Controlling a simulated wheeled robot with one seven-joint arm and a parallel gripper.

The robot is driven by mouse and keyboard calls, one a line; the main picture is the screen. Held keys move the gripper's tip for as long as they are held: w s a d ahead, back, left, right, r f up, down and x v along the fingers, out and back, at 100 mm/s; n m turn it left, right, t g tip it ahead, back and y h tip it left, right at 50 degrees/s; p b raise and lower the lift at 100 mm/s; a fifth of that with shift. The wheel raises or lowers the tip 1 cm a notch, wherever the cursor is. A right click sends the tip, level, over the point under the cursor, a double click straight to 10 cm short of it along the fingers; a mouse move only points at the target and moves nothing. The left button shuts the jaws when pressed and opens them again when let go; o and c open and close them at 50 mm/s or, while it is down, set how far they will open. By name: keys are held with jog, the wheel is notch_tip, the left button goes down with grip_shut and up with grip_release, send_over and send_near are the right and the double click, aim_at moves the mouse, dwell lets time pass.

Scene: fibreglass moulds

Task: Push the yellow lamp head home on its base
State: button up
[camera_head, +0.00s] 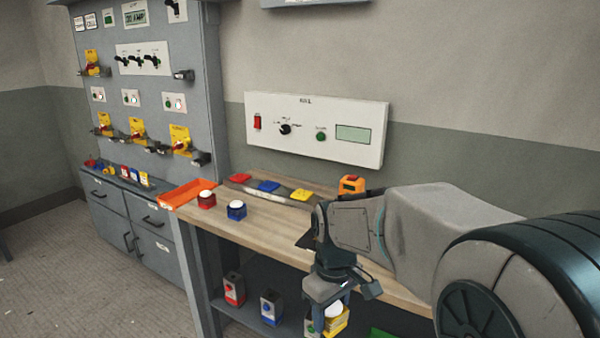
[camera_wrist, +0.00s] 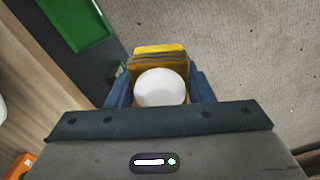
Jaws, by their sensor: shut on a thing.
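The yellow lamp head (camera_wrist: 158,50) with its round white dome (camera_wrist: 160,86) sits between the two blue-grey fingers of my gripper (camera_wrist: 160,96) in the wrist view. My gripper is shut on it. In the head view the yellow lamp head (camera_head: 339,321) shows under my gripper (camera_head: 330,308), in front of the bench at lower shelf height. A grey block (camera_head: 310,324), perhaps its base, shows in part just left of it. My gripper hides most of that spot, so I cannot tell whether head and base touch.
The lower shelf (camera_head: 252,319) carries a red-fronted box (camera_head: 234,289) and a blue-fronted box (camera_head: 271,306). A green tray (camera_wrist: 75,18) lies beyond. Floor is clear.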

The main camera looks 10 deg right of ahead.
jog(key=w+d+f+m, duration=0.2)
jog(key=w+f+m, duration=0.4)
jog(key=w+f, duration=0.4)
notch_tip(320, 180, down, 2)
jog(key=shift+w+d+f+m, duration=0.2)
jog(key=shift+d+m, duration=0.1)
jog(key=shift+d, duration=0.1)
